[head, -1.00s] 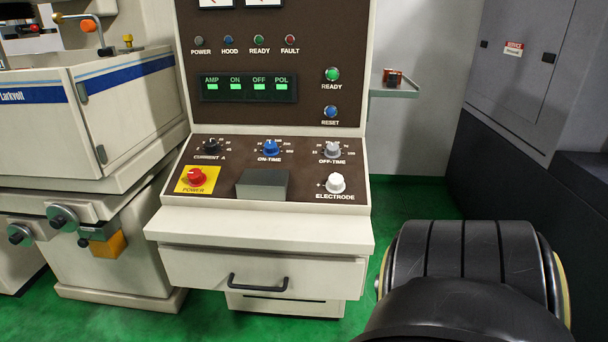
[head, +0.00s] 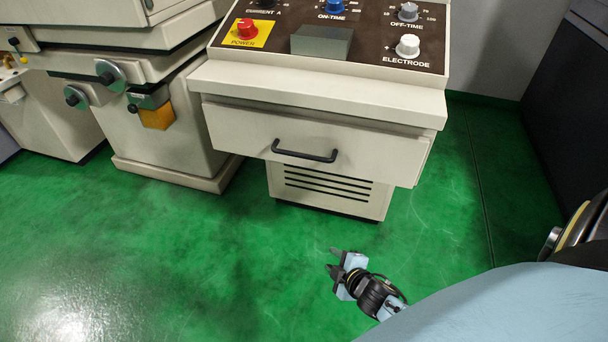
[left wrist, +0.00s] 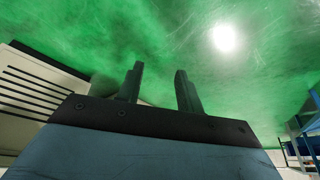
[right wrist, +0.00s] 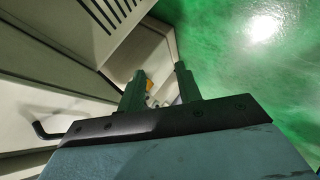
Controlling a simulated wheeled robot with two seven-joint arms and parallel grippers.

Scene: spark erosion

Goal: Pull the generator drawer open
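The generator drawer (head: 240,130) is a cream front under the sloping control panel's ledge. It looks shut. Its black bar handle (head: 303,155) is in the middle of the front; nothing touches it. My right gripper (head: 335,263) is low in front of the cabinet, below and apart from the handle, pointing left in the head view. Its two fingers stand apart and empty in the right wrist view (right wrist: 160,88), where the handle (right wrist: 50,132) shows at lower left. My left gripper (left wrist: 158,88) is open and empty, out of the head view.
The control panel (head: 375,45) with knobs is above the drawer. A recessed vented base (head: 330,195) is below it. A cream machine (head: 170,140) with hand knobs stands at left. Dark cabinets (head: 570,110) stand at right. The green floor (head: 200,260) in front is clear.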

